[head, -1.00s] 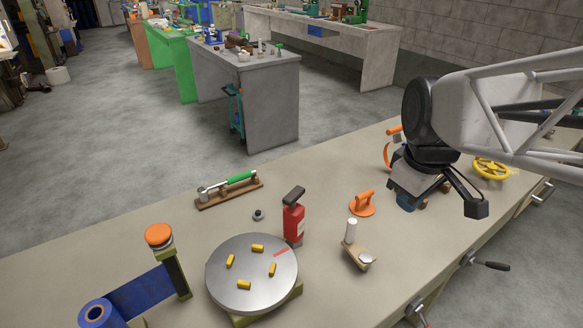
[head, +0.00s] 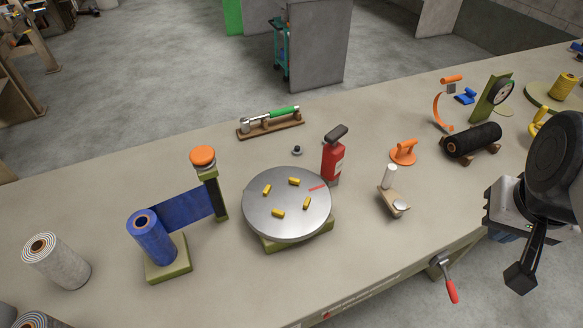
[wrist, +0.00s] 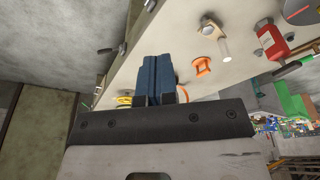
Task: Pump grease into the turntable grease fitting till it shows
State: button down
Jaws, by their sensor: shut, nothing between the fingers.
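The turntable (head: 285,222) is a round grey metal disc on a green base, with several yellow pegs and a red mark on top. I cannot make out its grease fitting. A red bottle-like body with a black lever top (head: 333,160) stands upright just behind its right edge; it also shows in the wrist view (wrist: 271,38). A green-handled metal tool (head: 284,112) lies on a wooden cradle behind the turntable. My gripper (wrist: 158,78) is shut and empty, its blue fingers together. In the head view it is at the far right, well away from the turntable, fingers not clear.
A small dark knob (head: 297,150) sits behind the turntable. An orange suction handle (head: 403,152) and a wooden block with a white cylinder (head: 394,203) stand to its right. A blue roll (head: 150,240) and an orange-topped post (head: 203,158) stand left. The front bench has free room.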

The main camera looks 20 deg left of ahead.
jog(key=shift+w, duration=0.1)
notch_tip(320, 180, up, 6)
jog(key=n+g, duration=0.3)
jog(key=n, duration=2.4)
send_over(336, 130)
jog(key=shift+f, duration=0.15)
notch_tip(336, 130, down, 14)
jog(key=shift+r, duration=0.1)
